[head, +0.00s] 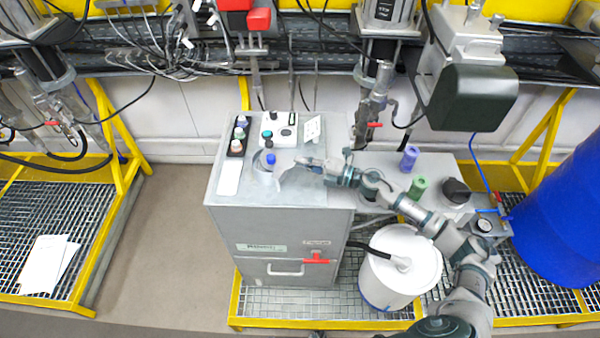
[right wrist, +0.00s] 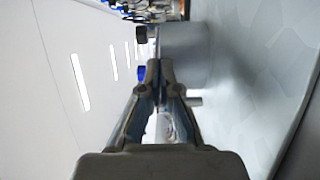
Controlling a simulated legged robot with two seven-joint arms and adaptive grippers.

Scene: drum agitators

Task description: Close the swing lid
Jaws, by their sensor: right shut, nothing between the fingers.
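The grey cabinet (head: 285,232) stands in the middle of the head view. On its top is a round grey fitting (head: 263,162) with a blue-capped piece beside it; a grey curved flap, which looks like the swing lid (head: 291,178), lies at its right. I cannot tell the lid's exact angle. My right gripper (head: 304,163) is just above the cabinet top, by the flap's right end. In the right wrist view its fingers (right wrist: 158,70) are together and empty, near a grey rounded part (right wrist: 187,48). Contact is unclear. My left gripper is not in view.
A control box (head: 278,130) and a dark button strip (head: 238,135) stand on the cabinet's back. Purple (head: 409,158) and green (head: 418,187) pieces, a white drum (head: 400,268) and a blue barrel (head: 565,225) are at the right.

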